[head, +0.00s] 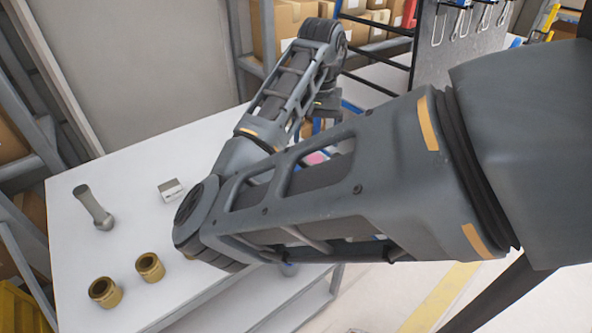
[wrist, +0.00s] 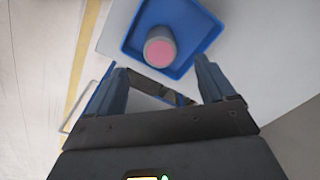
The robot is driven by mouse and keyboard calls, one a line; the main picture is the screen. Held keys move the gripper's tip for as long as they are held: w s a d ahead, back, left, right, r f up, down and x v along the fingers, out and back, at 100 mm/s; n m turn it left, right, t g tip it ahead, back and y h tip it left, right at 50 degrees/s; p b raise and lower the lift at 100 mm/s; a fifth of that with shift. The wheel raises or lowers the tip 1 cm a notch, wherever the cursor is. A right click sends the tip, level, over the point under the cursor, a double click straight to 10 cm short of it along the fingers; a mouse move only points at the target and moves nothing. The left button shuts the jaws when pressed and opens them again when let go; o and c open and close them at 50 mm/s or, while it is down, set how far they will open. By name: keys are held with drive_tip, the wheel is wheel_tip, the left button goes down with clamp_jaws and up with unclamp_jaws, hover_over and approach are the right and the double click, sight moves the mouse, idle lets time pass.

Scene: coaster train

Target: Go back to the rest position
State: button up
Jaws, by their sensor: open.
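My gripper (wrist: 160,65) is open, its two blue-grey fingers spread apart in the wrist view with nothing between them. Beyond the fingertips is a blue square tray (wrist: 133,42). A grey cylinder with a pink top (wrist: 160,52) stands inside the tray. I cannot tell the height of the fingertips above it. In the head view my arm crosses the picture and hides most of the gripper and tray. Only a small patch of pink (head: 315,158) shows through the arm's frame.
Shelves with cardboard boxes (head: 285,25) and a dark pegboard (head: 470,45) with hanging tools stand behind. A yellow floor line (head: 440,297) runs at lower right.

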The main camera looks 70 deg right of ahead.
drive_tip(key=s+d+r+n+g+h, duration=0.15)
drive_tip(key=s+d+n+h, duration=0.3)
drive_tip(key=d+h, duration=0.55)
drive_tip(key=w+a+n+t, duration=0.1)
drive_tip(key=a+n+t, duration=0.2)
drive_tip(key=w+a+n+t+h, duration=0.1)
drive_tip(key=w+a+n+t, duration=0.1)
drive_tip(key=a+n+t, duration=0.1)
drive_tip(key=w+a+n+t+h, duration=0.1)
drive_tip(key=w+a+n+t, duration=0.1)
drive_tip(key=a+n+t, duration=0.1)
drive_tip(key=shift+w+a+f+t, duration=0.25)
drive_tip(key=shift+a+f, duration=0.15)
drive_tip(key=shift+a, duration=0.05)
drive_tip(key=s+a+f+n+t+y, duration=0.1)
drive_tip(key=a+f+n+t+y, duration=0.1)
drive_tip(key=a, duration=0.5)
drive_tip(key=s+a+f+n+t+y, duration=0.1)
drive_tip(key=a+f+n+t+y, duration=0.15)
drive_tip(key=a, duration=0.35)
drive_tip(key=s+a+r+m+t+y, duration=0.1)
drive_tip(key=s+a+r+y, duration=0.1)
drive_tip(key=s+a, duration=0.5)
drive_tip(key=s+a+r+m+t+y, duration=0.1)
drive_tip(key=s+a+y, duration=0.4)
drive_tip(key=a, duration=1.1)
drive_tip(key=v, duration=0.3)
drive_tip(key=shift+s, duration=0.15)
